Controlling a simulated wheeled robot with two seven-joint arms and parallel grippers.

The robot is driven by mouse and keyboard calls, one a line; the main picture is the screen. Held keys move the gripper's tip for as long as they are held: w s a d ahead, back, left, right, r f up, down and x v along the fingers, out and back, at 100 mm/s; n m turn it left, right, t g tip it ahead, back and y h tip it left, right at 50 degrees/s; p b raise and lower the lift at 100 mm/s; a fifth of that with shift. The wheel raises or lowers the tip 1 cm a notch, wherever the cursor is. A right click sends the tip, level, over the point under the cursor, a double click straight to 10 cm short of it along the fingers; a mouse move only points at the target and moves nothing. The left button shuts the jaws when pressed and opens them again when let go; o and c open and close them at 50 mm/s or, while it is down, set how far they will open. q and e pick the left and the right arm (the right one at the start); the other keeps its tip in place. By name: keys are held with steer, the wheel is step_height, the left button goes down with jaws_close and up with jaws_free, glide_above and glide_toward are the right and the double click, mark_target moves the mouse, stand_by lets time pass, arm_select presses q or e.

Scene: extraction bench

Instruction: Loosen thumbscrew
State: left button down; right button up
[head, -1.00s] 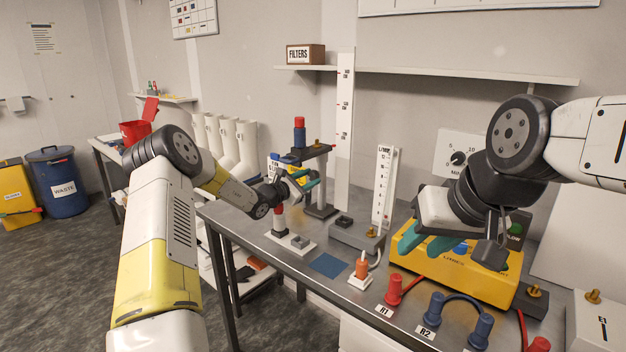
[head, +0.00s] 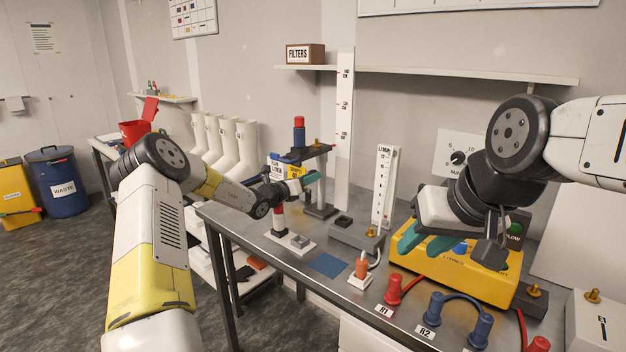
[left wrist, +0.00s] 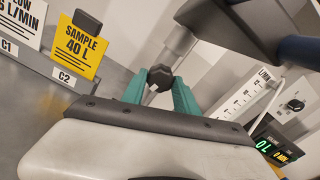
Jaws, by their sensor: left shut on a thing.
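In the left wrist view, a dark faceted knob (left wrist: 160,77), which looks like the thumbscrew, sits between the teal fingers of my left gripper (left wrist: 160,92). The fingers are shut on it. A pale rod shows behind the knob. In the head view, my left gripper (head: 308,181) is beside the dark stand (head: 321,190) at the back of the bench, and the knob cannot be made out there. My right gripper (head: 427,243) hangs in front of the yellow box, its teal fingers apart with nothing seen between them.
The stand's arm carries a red and blue cylinder (head: 299,132). A yellow sample card (left wrist: 80,48) is near my left gripper. The yellow box (head: 450,270), an orange plug (head: 361,268) and red and blue posts stand to the right. A blue mat (head: 327,265) lies clear.

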arm_select(q)
steer(key=shift+f+n, duration=0.1)
steer(key=shift+n, duration=1.1)
steer(key=c, duration=0.9)
jaws_free()
steer(key=shift+c, duration=0.2)
